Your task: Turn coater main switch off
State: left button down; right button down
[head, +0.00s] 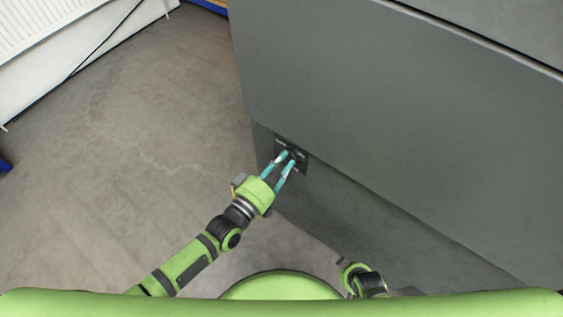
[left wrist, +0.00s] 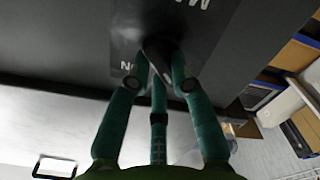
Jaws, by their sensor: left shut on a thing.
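The coater is the large grey cabinet (head: 400,120) on the right of the head view. Its main switch is a dark knob on a black plate (head: 279,143) low on the cabinet's near side. My left gripper (head: 289,161) is at the plate, its teal fingers shut on the switch knob. In the left wrist view the fingers (left wrist: 158,78) are on either side of the dark knob (left wrist: 158,52), with white lettering on the plate beside it. The fingers partly cover the knob. Of my right arm, only a part shows at the bottom of the head view; its gripper's fingers are not visible.
Bare concrete floor (head: 130,130) lies open left of the cabinet. A white ribbed radiator (head: 45,25) stands at the upper left. The left wrist view shows shelving with brown boxes (left wrist: 295,55) at the right.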

pick_arm(q)
jog(key=shift+n, duration=0.3)
dwell(0.4)
jog(key=c, duration=1.1)
grip_release()
jog(key=shift+s+a, duration=0.1)
jog(key=v, duration=1.1)
jog(key=shift+s+a, duration=0.2)
jog(key=shift+s, duration=0.1)
